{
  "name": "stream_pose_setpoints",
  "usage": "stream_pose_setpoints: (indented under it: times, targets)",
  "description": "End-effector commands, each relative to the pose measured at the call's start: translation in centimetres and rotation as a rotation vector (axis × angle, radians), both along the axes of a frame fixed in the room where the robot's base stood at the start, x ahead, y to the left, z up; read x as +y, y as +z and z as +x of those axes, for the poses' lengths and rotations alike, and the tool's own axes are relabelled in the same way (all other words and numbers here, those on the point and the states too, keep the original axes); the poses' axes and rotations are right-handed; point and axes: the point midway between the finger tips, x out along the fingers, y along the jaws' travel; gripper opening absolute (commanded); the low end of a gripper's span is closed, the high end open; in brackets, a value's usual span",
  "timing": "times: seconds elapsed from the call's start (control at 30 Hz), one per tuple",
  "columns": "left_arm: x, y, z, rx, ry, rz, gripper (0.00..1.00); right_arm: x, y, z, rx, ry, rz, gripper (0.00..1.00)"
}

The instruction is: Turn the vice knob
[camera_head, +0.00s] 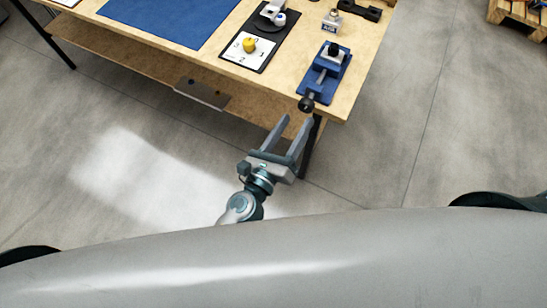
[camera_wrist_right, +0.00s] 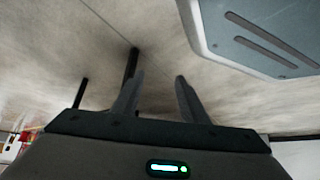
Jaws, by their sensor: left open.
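The blue vice (camera_head: 327,74) stands near the right front corner of the wooden table. Its dark round knob (camera_head: 306,104) sticks out at the table's front edge, toward me. A dark piece sits in the vice's jaws. My left gripper (camera_head: 297,119) is open and empty. Its fingers point at the table edge, just in front of and below the knob in the picture; I cannot tell whether they touch it. My right gripper (camera_wrist_right: 159,76) shows only in the right wrist view, its two fingers apart with nothing between them.
The table (camera_head: 275,87) also holds a blue mat (camera_head: 170,20), a black tray with a white panel and yellow knob (camera_head: 249,45), and a small grey block device (camera_head: 332,22). A lower shelf (camera_head: 150,62) runs underneath.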

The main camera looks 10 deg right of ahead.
Motion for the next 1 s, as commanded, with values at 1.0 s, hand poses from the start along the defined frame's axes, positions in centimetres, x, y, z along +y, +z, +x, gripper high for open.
stream_pose_setpoints:
  times: [1.0]
  targets:
    - [6.2, -0.2, -8.6, -0.002, 0.001, 0.000, 0.50, -1.1, -1.1, 0.9, 0.094, -0.022, -0.028, 0.40]
